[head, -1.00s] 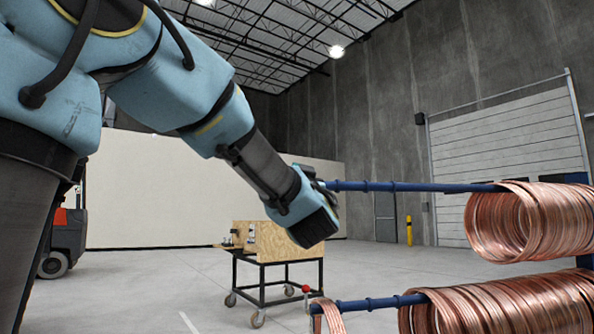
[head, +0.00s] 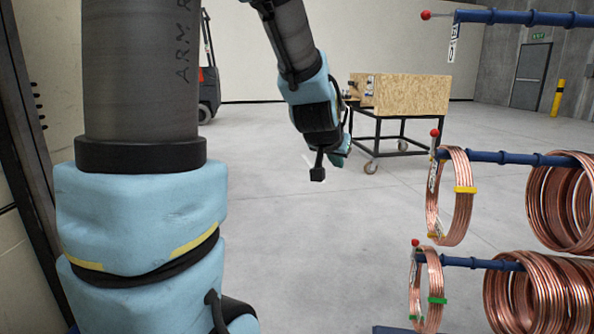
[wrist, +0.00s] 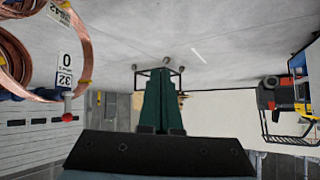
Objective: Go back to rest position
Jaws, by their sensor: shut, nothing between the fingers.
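My gripper (wrist: 162,80) shows in the wrist view as two dark green fingers lying together, shut with nothing between them. In the head view my arm hangs down left of the rack, with the gripper end (head: 341,152) pointing down over open floor. The fingers are small there and partly hidden by the wrist. A copper coil with yellow tape (head: 461,190) hangs on a blue rack bar to the right, apart from the gripper. It also shows at the upper left of the wrist view (wrist: 84,50).
Below hangs a green-taped coil (head: 437,298); larger coils (head: 560,205) hang farther right. The top blue bar (head: 520,18) has a bare red-tipped end. A wooden box on a wheeled cart (head: 412,95) stands behind the gripper, and a forklift (head: 209,85) farther back. Floor between is clear.

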